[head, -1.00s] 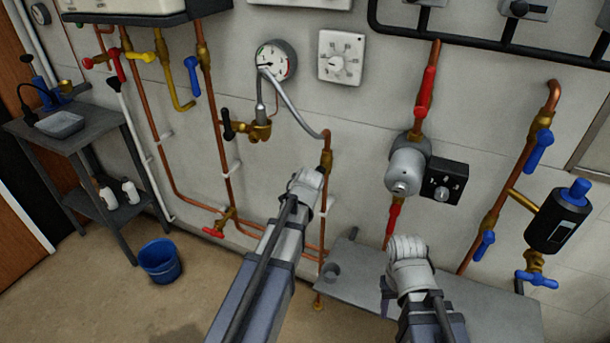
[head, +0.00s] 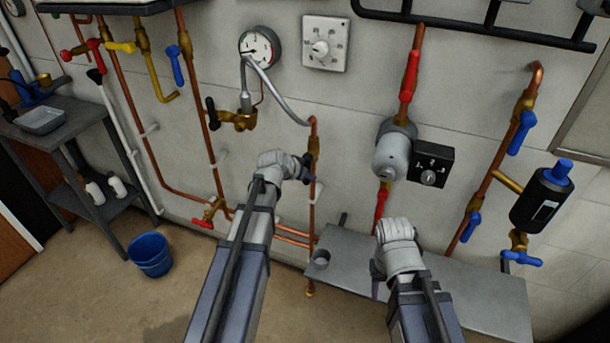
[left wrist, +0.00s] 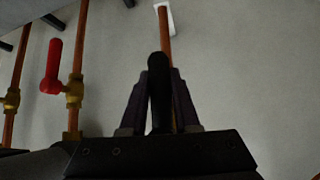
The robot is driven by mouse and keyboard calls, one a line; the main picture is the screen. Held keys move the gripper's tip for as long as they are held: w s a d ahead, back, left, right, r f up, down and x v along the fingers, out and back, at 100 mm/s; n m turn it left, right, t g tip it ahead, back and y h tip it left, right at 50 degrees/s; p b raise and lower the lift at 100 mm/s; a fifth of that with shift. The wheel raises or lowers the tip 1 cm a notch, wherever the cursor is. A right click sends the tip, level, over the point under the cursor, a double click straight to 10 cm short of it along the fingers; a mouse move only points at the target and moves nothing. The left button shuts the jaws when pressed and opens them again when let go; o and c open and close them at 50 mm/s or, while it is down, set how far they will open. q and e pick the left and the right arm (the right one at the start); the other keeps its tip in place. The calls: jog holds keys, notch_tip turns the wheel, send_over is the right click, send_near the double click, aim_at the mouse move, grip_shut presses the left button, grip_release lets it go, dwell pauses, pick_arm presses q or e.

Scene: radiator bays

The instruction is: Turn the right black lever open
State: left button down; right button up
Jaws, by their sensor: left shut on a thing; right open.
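The right black lever (left wrist: 158,85) stands between the two dark fingers of my left gripper (left wrist: 160,100) in the left wrist view, and the fingers are shut on it. In the head view my left gripper (head: 305,167) is at the brass valve (head: 313,148) on the middle copper pipe, where the lever is mostly hidden by the fingers. I cannot tell the lever's exact angle to the pipe. Another black lever (head: 212,113) sits further left on a brass valve with a grey hose. My right gripper (head: 378,278) is open, above the grey bench.
The grey bench (head: 470,295) runs below the right pipes. A grey pump (head: 393,153) with a black control box (head: 431,165) is on the wall. A red lever (left wrist: 53,65) shows left in the left wrist view. A blue bucket (head: 151,255) stands on the floor.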

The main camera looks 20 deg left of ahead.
pick_arm(q)
jog(key=shift+s+d, duration=0.1)
dwell(0.4)
jog(key=c, duration=0.7)
grip_release()
jog(key=shift+o, duration=0.2)
jog(key=p+v, duration=0.5)
jog(key=v, duration=0.2)
jog(key=shift+s+r, duration=0.2)
jog(key=shift+s, duration=0.05)
